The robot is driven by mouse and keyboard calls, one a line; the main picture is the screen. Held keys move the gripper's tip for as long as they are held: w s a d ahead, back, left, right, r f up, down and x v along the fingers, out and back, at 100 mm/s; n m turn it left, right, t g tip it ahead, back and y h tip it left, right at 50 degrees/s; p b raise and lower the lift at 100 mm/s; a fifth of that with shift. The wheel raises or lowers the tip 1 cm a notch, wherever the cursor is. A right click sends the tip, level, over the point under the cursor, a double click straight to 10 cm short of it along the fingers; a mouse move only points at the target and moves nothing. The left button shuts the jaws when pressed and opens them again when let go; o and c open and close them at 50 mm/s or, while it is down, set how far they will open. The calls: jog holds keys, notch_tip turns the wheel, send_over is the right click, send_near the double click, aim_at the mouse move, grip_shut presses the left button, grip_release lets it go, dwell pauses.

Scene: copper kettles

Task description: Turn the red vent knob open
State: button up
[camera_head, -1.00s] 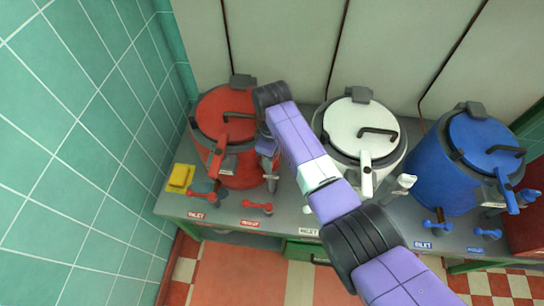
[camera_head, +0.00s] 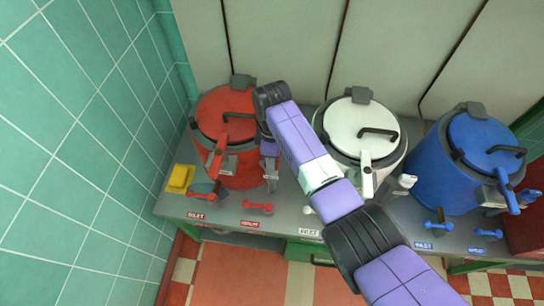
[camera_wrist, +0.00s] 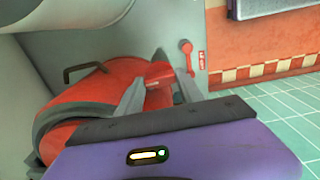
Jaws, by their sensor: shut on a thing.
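The red kettle (camera_head: 240,172) stands at the left of the bench, its lid closed with a black handle and a red front lever (camera_head: 216,155). My gripper (camera_head: 269,172) is at the kettle's right front side, and the arm hides part of that side. In the wrist view my gripper (camera_wrist: 157,90) has its two grey fingers on either side of a red part, the vent knob (camera_wrist: 158,74). The fingers are shut on it. The knob is hidden in the head view, and its exact angle cannot be told.
A white kettle (camera_head: 345,130) and a blue kettle (camera_head: 447,180) stand to the right. Red levers (camera_head: 257,208) with labels sit along the bench front (camera_head: 275,221).

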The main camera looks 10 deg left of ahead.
jog(key=o, duration=1.4)
jog(key=shift+r, duration=0.1)
jog(key=shift+r+b, duration=0.35)
jog(key=shift+r, duration=3.5)
